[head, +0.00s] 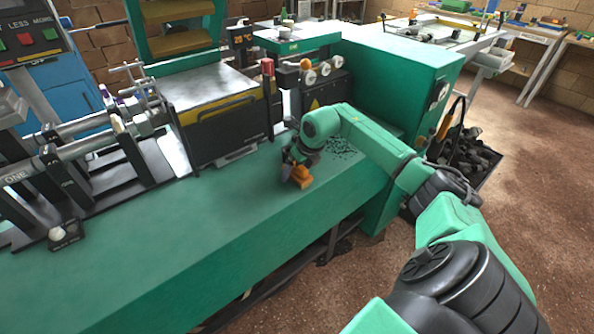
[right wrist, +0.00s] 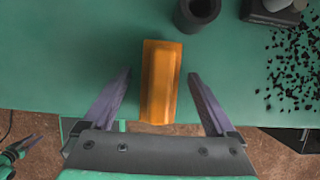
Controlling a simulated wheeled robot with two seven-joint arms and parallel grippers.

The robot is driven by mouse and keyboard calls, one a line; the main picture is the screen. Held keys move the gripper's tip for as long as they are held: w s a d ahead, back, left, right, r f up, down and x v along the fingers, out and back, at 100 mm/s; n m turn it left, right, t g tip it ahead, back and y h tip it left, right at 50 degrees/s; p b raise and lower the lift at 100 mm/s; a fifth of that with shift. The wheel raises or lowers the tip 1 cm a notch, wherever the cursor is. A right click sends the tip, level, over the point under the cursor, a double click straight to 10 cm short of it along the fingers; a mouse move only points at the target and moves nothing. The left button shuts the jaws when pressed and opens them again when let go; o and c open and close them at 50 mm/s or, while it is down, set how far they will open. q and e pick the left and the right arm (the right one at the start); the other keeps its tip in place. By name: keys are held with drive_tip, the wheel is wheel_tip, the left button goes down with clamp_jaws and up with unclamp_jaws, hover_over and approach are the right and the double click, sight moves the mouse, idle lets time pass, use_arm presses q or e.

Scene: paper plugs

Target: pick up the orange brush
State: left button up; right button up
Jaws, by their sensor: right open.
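The orange brush (right wrist: 161,82) lies on the green bench top in the right wrist view, its length running up the picture. My right gripper (right wrist: 160,88) is open, with one finger on each side of the brush and a gap on both sides. In the head view the orange brush (head: 300,176) shows just below my right gripper (head: 296,160), which hides part of it. A green and dark part (right wrist: 20,150) at the lower left of the right wrist view looks like my left gripper; its jaws are unclear. It is not seen in the head view.
A black hollow cylinder (right wrist: 191,19) stands beyond the brush. Dark chips (right wrist: 292,65) are scattered to the right. The green bench (head: 175,245) is clear to the left of the brush, up to a rack with metal rollers (head: 75,155). A machine (head: 217,115) stands behind.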

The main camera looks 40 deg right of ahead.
drive_tip(key=shift+w+f, duration=0.1)
drive_tip(key=shift+f, duration=0.1)
drive_tip(key=shift+r, duration=0.1)
clamp_jaws()
wheel_tip(320, 180, up, 20)
drive_tip(key=shift+p, duration=0.4)
